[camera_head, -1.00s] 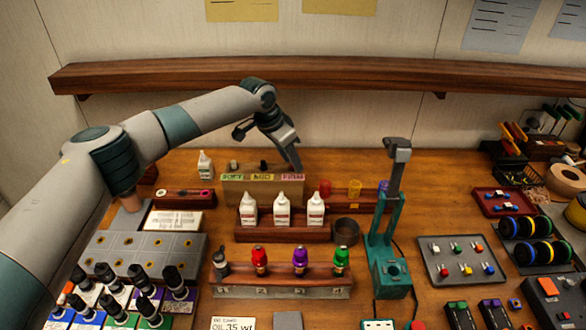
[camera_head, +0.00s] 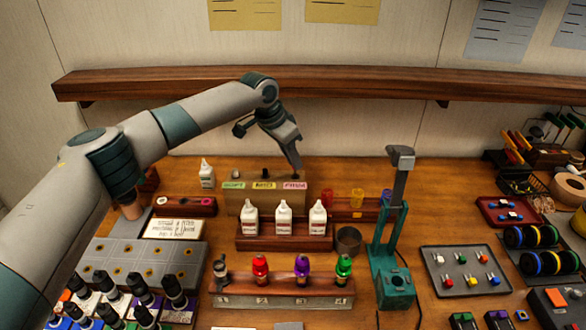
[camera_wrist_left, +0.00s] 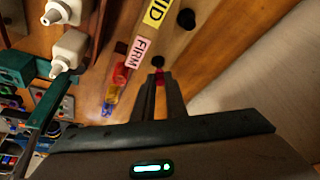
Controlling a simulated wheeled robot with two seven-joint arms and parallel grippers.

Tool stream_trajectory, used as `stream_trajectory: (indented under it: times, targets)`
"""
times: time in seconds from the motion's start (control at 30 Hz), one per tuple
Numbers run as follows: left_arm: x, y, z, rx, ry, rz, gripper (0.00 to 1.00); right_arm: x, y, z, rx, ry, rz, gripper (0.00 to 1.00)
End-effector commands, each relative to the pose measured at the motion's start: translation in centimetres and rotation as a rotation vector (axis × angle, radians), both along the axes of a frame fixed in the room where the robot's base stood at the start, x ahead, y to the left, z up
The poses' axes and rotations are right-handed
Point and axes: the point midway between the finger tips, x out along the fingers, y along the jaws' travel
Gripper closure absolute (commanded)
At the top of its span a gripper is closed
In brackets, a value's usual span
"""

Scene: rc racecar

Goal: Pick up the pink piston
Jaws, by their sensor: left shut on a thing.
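The wooden holder (camera_head: 236,204) stands at the back of the bench with green, yellow and pink labels; the pink one reads FIRM (camera_wrist_left: 136,52). My left gripper (camera_head: 297,167) is above its right end, behind the pink label. In the left wrist view its narrow fingers (camera_wrist_left: 158,72) are shut on a small dark-looking piece, taken as the pink piston (camera_wrist_left: 158,62). Its pink colour does not show clearly, and the fingers hide most of it. I cannot tell whether it is clear of the holder. A black piston (camera_head: 265,173) stands at the yellow label. My right gripper is out of view.
White bottles (camera_head: 284,218) stand in a rack just in front of the holder. Coloured translucent cups (camera_head: 357,197) sit to its right. A teal press (camera_head: 392,270) rises further right. A wooden shelf (camera_head: 350,80) runs along the wall behind.

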Motion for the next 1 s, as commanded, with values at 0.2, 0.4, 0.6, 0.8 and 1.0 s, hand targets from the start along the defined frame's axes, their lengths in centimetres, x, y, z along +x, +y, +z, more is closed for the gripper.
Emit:
stream_trajectory:
  times: [0.2, 0.4, 0.6, 0.8, 1.0]
  targets:
    - [0.1, -0.1, 3.6, -0.002, -0.003, -0.001, 1.00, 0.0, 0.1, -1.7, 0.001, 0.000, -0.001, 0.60]
    - [0.1, -0.1, 6.2, -0.001, -0.002, -0.001, 1.00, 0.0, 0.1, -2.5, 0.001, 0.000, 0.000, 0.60]
    - [0.0, -0.1, 7.1, -0.001, 0.000, -0.001, 1.00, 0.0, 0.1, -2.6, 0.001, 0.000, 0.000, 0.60]
    - [0.0, 0.0, 7.1, -0.001, -0.001, -0.001, 1.00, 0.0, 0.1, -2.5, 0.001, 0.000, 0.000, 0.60]
    - [0.0, 0.0, 7.1, -0.001, -0.001, -0.001, 1.00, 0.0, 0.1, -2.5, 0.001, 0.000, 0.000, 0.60]
